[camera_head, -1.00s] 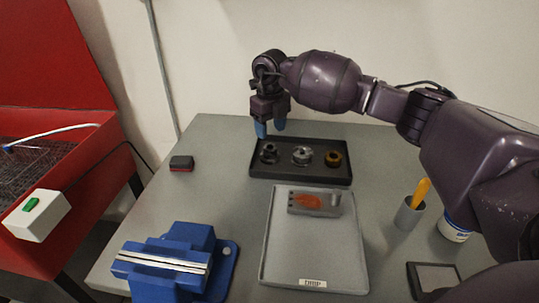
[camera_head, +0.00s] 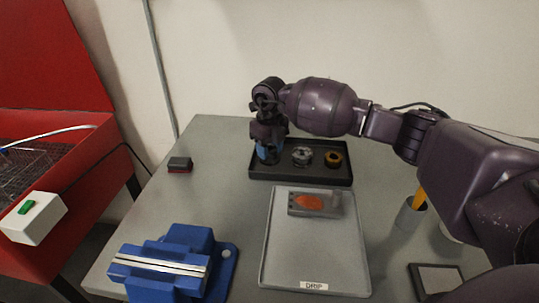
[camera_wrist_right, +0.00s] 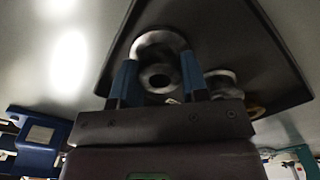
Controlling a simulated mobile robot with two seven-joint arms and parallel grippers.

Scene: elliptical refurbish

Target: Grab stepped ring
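The black tray (camera_head: 300,175) holds three round parts in a row. The left part, a dark grey ring with a wider and a narrower step, is mostly hidden by my right gripper (camera_head: 268,152) in the head view. This stepped ring (camera_wrist_right: 158,46) shows blurred in the right wrist view, with a dark central hole. My right gripper (camera_wrist_right: 158,78) points down over it, its blue fingers apart, one on each side of the ring. Contact cannot be told. My left gripper is not in view.
A silver part (camera_head: 302,156) and a brass-coloured ring (camera_head: 333,159) sit to the right in the tray. In front is a grey drip tray (camera_head: 315,250) with a metal block (camera_head: 305,203). A blue vise (camera_head: 170,262) stands front left, a red-black block (camera_head: 180,164) at left.

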